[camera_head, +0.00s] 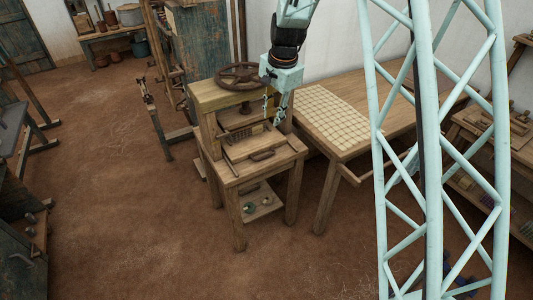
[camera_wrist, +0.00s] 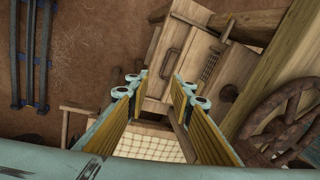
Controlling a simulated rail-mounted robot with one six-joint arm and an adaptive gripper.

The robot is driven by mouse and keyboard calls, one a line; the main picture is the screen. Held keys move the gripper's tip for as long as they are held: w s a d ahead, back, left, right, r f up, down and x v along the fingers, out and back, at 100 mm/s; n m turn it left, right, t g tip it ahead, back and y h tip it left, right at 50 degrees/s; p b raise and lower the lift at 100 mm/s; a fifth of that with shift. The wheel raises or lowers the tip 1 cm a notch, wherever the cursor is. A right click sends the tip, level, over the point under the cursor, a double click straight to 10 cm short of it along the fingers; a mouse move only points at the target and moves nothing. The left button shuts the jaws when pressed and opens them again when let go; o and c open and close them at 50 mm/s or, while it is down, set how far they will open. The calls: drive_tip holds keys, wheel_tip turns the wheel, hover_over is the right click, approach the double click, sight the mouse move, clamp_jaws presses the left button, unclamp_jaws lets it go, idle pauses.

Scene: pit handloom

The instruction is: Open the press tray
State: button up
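The wooden press (camera_head: 291,190) stands mid-scene with a large spoked handwheel on top, which also shows in the wrist view (camera_wrist: 281,122). The press tray (camera_head: 240,171) is a flat wooden board at the press's mid-height. A dark bar handle (camera_head: 262,155) lies on it near the front; it also shows in the wrist view (camera_wrist: 168,63). My gripper (camera_head: 272,112) hangs above the right side of the press, pointing down. In the wrist view my gripper (camera_wrist: 159,80) has its fingers spread, with nothing between them. The handle lies beyond the fingertips, apart from them.
A wooden table with a pale gridded panel (camera_head: 325,115) stands close on the press's right. The handwheel (camera_head: 241,76) and the press's upper beam are close to my gripper. Small items lie on the press's lower shelf (camera_head: 266,207).

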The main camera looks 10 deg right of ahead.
drive_tip(key=m, duration=0.2)
hover_over(266, 156)
drive_tip(key=s+d, duration=0.1)
drive_tip(key=s, duration=0.1)
drive_tip(key=s+d+f+x, duration=0.1)
drive_tip(key=s+x, duration=0.1)
drive_tip(key=x, duration=1.1)
drive_tip(key=shift+s+r, duration=0.2)
drive_tip(key=shift+s, duration=0.2)
drive_tip(key=shift+f, duration=0.1)
drive_tip(key=shift+b+x, duration=0.6)
drive_tip(key=shift+x, duration=6.2)
drive_tip(key=shift+s, duration=0.15)
drive_tip(key=shift+c, duration=0.7)
clamp_jaws()
